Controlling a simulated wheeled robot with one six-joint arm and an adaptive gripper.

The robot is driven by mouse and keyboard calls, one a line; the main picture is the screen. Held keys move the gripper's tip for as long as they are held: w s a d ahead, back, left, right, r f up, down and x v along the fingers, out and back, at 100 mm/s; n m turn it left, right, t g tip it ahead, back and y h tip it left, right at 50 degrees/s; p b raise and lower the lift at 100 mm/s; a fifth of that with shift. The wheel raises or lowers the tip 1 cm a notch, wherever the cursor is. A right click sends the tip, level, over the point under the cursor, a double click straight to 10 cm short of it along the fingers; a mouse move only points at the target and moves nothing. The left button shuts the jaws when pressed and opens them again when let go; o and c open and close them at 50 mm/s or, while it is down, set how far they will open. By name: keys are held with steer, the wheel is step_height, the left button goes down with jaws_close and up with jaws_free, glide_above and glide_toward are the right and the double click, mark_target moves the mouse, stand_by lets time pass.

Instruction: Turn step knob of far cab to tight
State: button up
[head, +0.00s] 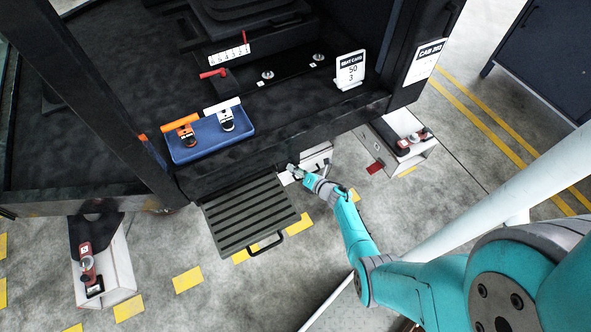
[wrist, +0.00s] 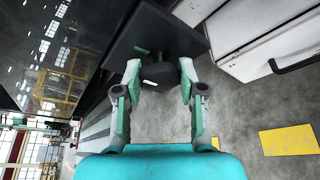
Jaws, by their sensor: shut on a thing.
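The dark cab (head: 60,130) fills the upper left of the head view, with a ribbed black step (head: 250,215) low on its side. My gripper (head: 291,170) is beside the step, at the cab's lower edge. In the wrist view my gripper (wrist: 160,70) has its fingers on both sides of a dark round knob (wrist: 160,74), shut on it. The knob sits in front of a black square plate (wrist: 122,48). A green mark shows on the plate and a small white mark near the knob. The head view hides the knob; I cannot read its setting.
A white box with a dark handle (wrist: 268,38) stands close to the right of my gripper. Another white box (head: 408,160) with red-brown fittings stands further right. A blue tray (head: 180,152) holds an orange and a white-handled piece. Grey floor with yellow marks lies open in front.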

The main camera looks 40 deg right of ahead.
steer(key=shift+m, duration=0.4)
steer(key=o, duration=1.2)
steer(key=shift+c, duration=0.2)
steer(key=shift+s, duration=0.1)
steer(key=v, duration=1.1)
steer(key=shift+s, duration=0.4)
steer(key=shift+d, duration=0.1)
